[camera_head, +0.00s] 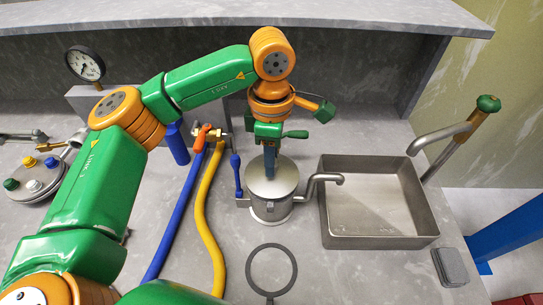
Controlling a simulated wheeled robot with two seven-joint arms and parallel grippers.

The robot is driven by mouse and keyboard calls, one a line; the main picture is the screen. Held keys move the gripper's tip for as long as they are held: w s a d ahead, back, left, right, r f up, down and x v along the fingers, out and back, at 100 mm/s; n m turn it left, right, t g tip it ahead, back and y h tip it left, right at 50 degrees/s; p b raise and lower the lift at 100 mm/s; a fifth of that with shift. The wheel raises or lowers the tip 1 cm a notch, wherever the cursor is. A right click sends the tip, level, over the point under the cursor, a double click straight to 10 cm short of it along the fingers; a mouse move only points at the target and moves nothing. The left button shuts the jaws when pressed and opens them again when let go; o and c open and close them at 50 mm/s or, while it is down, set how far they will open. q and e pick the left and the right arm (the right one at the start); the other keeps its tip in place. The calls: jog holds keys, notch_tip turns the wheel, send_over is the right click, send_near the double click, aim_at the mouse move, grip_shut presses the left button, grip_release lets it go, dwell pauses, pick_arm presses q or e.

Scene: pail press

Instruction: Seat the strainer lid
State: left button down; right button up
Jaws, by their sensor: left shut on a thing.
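A metal pail (270,208) with a bent spout stands on the counter left of the sink. A round grey disc, which looks like the strainer lid (284,183), covers its top. My left gripper (270,172) points straight down over the middle of this lid and is shut on it, probably at its knob, which the fingers hide. The lid looks level and at the rim, but I cannot tell whether it is fully down. My right gripper is out of view.
A steel sink basin (333,225) with a tap stands on the right. A flat dark ring (249,270) lies in front of the pail. Blue (176,222) and yellow (203,215) hoses run to its left. A grey block (454,266) lies near the right edge.

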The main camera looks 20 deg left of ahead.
pick_arm(q)
jog(key=shift+f, duration=0.15)
jog(key=shift+f+b, duration=0.7)
jog(key=shift+b, duration=0.05)
jog(key=c, duration=0.5)
grip_release()
